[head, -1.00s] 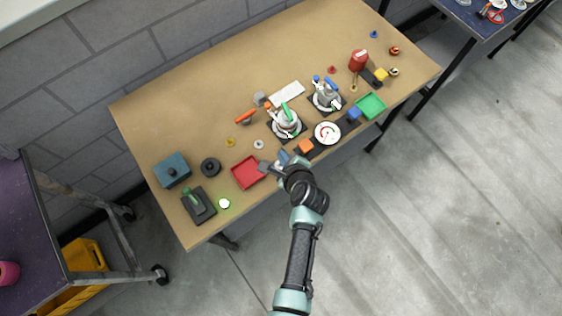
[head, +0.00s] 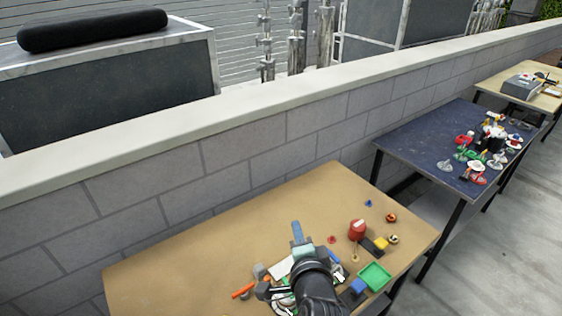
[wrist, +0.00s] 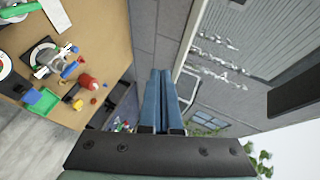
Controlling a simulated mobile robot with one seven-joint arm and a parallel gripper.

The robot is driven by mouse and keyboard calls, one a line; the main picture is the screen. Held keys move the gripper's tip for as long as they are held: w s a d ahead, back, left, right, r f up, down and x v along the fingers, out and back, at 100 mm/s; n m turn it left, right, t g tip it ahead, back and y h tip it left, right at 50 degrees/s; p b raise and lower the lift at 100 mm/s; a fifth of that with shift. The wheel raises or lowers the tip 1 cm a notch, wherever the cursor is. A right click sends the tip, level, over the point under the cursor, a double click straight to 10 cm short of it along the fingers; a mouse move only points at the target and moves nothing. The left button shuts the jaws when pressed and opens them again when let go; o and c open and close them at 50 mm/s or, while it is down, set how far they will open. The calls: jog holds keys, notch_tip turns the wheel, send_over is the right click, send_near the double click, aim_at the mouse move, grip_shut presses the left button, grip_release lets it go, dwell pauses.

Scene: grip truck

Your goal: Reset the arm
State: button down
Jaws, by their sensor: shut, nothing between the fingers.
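My wrist and arm cover part of the table's near side and some items there.
On the table are a red container (head: 357,230), a green tray (head: 375,276), a yellow block (head: 381,243), a blue block (head: 358,286) and an orange object (head: 243,290). A grey wall (head: 215,160) stands behind. A dark table (head: 430,150) with several items is at right.

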notch_tip(320, 180, up, 27)
jog(key=s+a+n+t+b, duration=0.2)
jog(key=n+t, duration=0.4)
jog(key=n, duration=0.2)
jog(key=s+a+r+n+t+h, duration=0.1)
jog(key=s+r+n+t, duration=0.5)
jog(key=s+r, duration=1.1)
notch_tip(320, 180, up, 4)
jog(key=shift+a+r+n+t+h+b, duration=0.1)
jog(key=shift+a+n+t+h+b, duration=0.15)
jog(key=shift+t+b, duration=0.25)
jog(key=shift+w, duration=0.1)
